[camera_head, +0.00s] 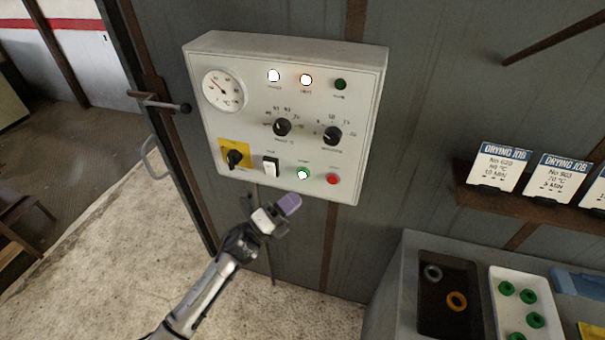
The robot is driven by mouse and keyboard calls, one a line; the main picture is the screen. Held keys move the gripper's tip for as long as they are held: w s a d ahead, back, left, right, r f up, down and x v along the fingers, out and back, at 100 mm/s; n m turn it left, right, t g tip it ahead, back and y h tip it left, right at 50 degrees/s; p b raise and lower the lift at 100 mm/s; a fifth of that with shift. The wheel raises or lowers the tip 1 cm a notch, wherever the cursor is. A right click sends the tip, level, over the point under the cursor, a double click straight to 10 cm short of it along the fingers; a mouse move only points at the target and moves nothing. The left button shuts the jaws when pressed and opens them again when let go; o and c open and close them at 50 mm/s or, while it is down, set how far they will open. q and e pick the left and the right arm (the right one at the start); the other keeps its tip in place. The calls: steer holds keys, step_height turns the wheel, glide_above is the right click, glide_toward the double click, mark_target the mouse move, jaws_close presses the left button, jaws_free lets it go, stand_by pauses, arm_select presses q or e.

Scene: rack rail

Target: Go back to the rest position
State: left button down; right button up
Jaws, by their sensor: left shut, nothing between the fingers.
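My left gripper (289,204) is shut and empty, with purple-grey fingertips. It is just below the lower edge of a white control panel (250,90) on the grey wall and looks apart from it. The panel has a round dial gauge (223,90), two lit white lamps and a dark green lamp (340,84) on top. Below are two black knobs, a black rotary switch (235,157) on a yellow plate, a white rocker switch (270,166), a lit green button (303,174) and a red button (333,179). My right gripper is not in view.
A shelf (530,208) at right holds several "Drying job" cards. Below it, a grey bench (400,285) carries a dark tray (431,300) with a grey and an orange ring, and a white tray (500,325) with several green rings. A door handle (160,103) juts out left of the panel.

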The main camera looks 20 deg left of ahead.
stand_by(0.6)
arm_select(q)
steer(key=w+a+f+n+t+y, duration=0.1)
steer(key=w+a+n+y, duration=0.1)
steer(key=a+n+y, duration=0.35)
steer(key=w+a+f+n+y, duration=0.2)
steer(key=n+y, duration=0.5)
steer(key=n, duration=0.2)
steer(key=s+a+r+n+g+y, duration=0.2)
steer(key=s+n+g+y, duration=0.3)
steer(key=n, duration=0.5)
steer(key=s+d+f+n+g+h, duration=0.15)
steer(key=s+f+g, duration=0.4)
steer(key=s, duration=0.75)
steer(key=s+d+f+g+h, duration=0.1)
steer(key=s+d+f+g, duration=0.15)
steer(key=s+f, duration=0.8)
steer(key=s+d+f+n+g+h, duration=0.1)
steer(key=s+d+f+g, duration=0.2)
steer(key=s, duration=1.3)
step_height(320, 180, up, 20)
steer(key=p, duration=2)
steer(key=shift+w+a, duration=0.45)
